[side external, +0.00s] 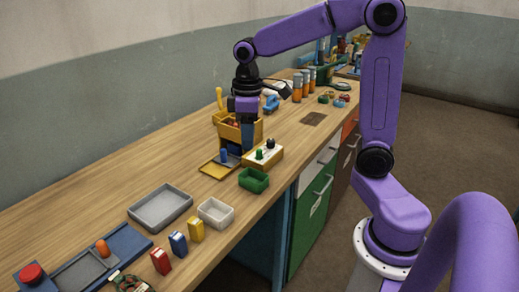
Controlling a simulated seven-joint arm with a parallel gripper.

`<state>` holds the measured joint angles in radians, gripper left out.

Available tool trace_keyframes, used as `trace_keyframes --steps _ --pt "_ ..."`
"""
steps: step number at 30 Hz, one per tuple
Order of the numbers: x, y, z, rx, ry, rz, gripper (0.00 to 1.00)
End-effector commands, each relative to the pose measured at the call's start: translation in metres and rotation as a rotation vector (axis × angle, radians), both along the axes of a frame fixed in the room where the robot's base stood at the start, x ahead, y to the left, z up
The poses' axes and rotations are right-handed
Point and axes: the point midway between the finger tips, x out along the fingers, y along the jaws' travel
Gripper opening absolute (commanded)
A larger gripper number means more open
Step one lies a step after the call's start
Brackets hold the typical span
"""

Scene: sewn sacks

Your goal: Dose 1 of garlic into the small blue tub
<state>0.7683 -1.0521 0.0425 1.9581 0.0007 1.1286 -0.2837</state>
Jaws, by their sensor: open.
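My gripper (247,148) points straight down at the front of a yellow box with open compartments (222,118), beside a small white-topped block (265,157). Its fingers are narrow and dark blue here; I see nothing held, and whether they touch the box is unclear. I cannot pick out garlic; the small contents of the yellow box are too small to name. I cannot surely identify a small blue tub. A small blue piece (224,156) stands on a yellow-edged tray (213,169) left of my gripper, and a blue object (271,104) lies behind.
A green tub (254,181), white tub (215,213) and grey tray (160,208) stand nearer. Red (160,261), blue (178,244) and yellow (196,229) packets line the front edge. Orange jars (297,88) stand behind.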

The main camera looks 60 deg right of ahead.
Motion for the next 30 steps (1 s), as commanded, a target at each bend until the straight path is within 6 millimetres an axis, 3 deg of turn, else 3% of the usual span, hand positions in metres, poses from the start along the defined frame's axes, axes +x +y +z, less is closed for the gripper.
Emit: trace_keyframes --steps 6,15,23,30 --pt "0.049 -0.066 0.009 -0.002 0.005 -0.156 0.48" --pt "0.076 -0.150 0.016 -0.003 0.011 -0.312 0.48" --pt "0.079 -0.169 0.013 -0.002 0.014 -0.343 0.48" --pt "0.078 -0.168 -0.021 -0.002 0.018 -0.342 0.48"
